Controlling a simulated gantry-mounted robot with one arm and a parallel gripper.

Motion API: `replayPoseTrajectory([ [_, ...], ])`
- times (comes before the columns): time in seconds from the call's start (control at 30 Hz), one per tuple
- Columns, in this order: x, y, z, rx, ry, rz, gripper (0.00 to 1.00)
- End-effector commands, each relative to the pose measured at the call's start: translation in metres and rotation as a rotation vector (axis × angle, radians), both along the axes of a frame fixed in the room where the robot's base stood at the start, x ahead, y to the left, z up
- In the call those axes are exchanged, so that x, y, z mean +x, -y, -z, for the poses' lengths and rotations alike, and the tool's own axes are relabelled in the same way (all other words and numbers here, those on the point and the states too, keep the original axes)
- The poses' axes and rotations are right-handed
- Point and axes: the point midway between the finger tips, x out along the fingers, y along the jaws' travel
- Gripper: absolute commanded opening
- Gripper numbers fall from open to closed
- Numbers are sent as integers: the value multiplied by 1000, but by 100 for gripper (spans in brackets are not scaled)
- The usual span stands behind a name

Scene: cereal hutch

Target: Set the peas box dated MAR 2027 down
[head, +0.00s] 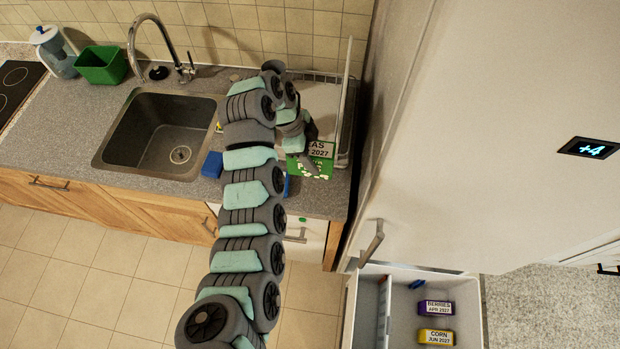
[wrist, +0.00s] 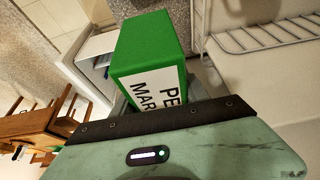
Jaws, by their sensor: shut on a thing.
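The green peas box (head: 318,170) is at the right end of the counter, its label partly readable as "AS" and "2027". My gripper (head: 308,152) is shut on it. In the wrist view the green box (wrist: 152,45) juts out beyond the gripper's edge, with "PE" and "MAR" showing on its white label. The rest of the label is hidden by the gripper. I cannot tell whether the box touches the counter (head: 330,203).
A wire rack (wrist: 265,35) stands beside the box, near a tall white fridge (head: 480,140). Below, an open freezer drawer (head: 465,300) holds a purple berries box (head: 434,307) and a yellow corn box (head: 436,337). A blue block (head: 212,165) sits by the sink (head: 150,140).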

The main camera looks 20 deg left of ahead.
Motion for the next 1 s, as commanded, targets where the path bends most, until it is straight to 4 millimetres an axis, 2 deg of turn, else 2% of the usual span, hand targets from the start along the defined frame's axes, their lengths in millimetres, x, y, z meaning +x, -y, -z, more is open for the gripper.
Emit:
replayPoseTrajectory([
  [0.03, 1, 1, 13, 2, 0, 1, 0],
  [0.2, 1, 0, 43, 3, 2, 1, 0],
  [0.43, -1, 0, 73, -1, -2, 1, 0],
  [0.6, 0, 0, 88, 0, -1, 0, 0],
  [0.77, 1, -1, 94, 2, 2, 0, 0],
  [1.0, 0, -1, 117, 1, -1, 1, 0],
])
